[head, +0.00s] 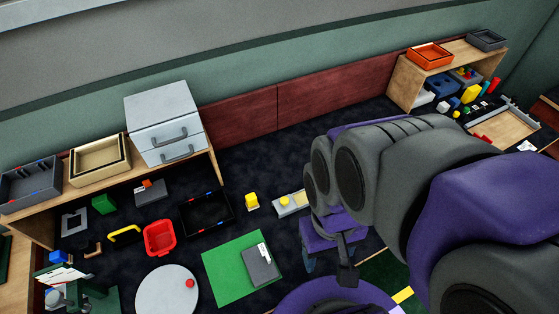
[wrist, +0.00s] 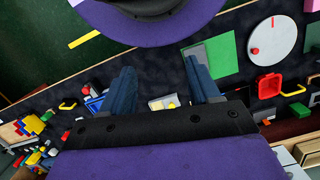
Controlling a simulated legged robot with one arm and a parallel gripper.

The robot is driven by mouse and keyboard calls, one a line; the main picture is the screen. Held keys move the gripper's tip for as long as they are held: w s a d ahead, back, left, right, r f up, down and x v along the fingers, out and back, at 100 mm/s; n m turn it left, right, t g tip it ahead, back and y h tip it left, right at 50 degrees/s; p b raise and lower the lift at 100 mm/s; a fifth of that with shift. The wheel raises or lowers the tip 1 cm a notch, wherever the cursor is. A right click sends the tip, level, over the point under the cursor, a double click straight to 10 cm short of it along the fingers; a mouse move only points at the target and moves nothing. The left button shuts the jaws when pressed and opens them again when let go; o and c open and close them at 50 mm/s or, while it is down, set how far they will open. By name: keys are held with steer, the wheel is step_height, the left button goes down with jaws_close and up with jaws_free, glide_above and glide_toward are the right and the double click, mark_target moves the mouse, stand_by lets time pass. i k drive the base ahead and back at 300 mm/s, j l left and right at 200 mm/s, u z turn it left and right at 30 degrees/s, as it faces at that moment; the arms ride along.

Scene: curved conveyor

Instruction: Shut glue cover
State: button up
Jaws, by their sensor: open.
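I cannot tell for sure which thing is the glue cover. A small pale grey tray (head: 299,207) with a round yellow piece (head: 285,202) on it lies on the dark surface, just left of my arm in the head view. The tray also shows in the wrist view (wrist: 157,104), between and beyond my fingers. My gripper (head: 328,264) is open and empty, its two blue fingers (wrist: 161,87) apart, pointing down over the dark surface. It is apart from the tray. My arm hides the area to the right of the tray.
A green mat (head: 222,272) with a dark grey block (head: 262,268) lies front left of the tray. A yellow block (head: 251,201), black tray (head: 206,232), red bin (head: 159,238) and white disc (head: 160,297) lie further left. A drawer unit (head: 163,105) stands behind.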

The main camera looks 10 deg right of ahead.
mark_target(285, 204)
steer(key=k+j+z, duration=0.2)
steer(key=z, duration=0.15)
steer(key=k+j+z, duration=0.2)
steer(key=z, duration=0.2)
